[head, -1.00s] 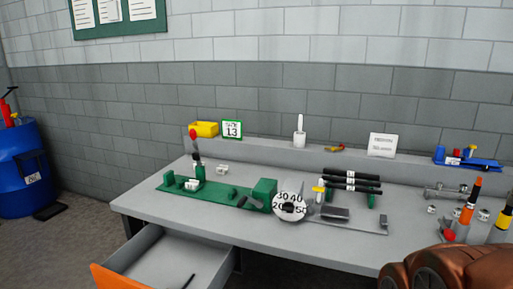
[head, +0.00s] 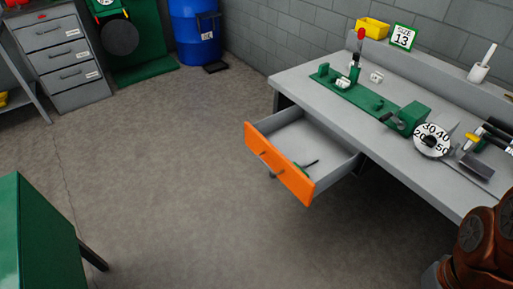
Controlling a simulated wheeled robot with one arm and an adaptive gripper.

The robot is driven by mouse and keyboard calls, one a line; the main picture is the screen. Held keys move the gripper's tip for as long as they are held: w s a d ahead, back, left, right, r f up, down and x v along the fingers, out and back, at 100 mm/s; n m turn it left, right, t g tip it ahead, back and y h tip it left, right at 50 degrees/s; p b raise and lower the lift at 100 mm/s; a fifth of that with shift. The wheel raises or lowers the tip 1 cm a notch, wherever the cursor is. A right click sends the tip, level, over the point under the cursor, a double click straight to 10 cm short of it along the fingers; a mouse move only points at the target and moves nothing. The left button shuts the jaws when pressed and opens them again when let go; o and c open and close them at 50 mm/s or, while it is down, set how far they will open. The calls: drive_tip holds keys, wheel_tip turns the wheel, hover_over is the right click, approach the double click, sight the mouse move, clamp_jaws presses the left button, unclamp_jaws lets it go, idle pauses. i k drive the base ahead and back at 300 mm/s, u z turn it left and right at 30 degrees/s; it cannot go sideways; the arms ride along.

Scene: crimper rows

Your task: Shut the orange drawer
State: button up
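The orange drawer (head: 276,160) hangs open under the left end of the grey workbench (head: 330,92). Its orange front stands well out from the bench and carries a dark handle. My brown arm shows at the lower right edge, close to the bench front and to the right of the drawer. My gripper is not in view.
Open floor (head: 170,150) lies left of and in front of the drawer. A green box-like object (head: 42,235) stands at the lower left. A grey drawer cabinet (head: 63,60) and blue barrel (head: 196,35) stand behind. A green crimping fixture (head: 365,98) sits on the bench.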

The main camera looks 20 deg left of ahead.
sight(292, 134)
drive_tip(key=u, duration=1.7)
drive_tip(key=k, duration=0.65)
drive_tip(key=u, duration=1.15)
drive_tip(key=i, duration=0.85)
drive_tip(key=z, duration=0.35)
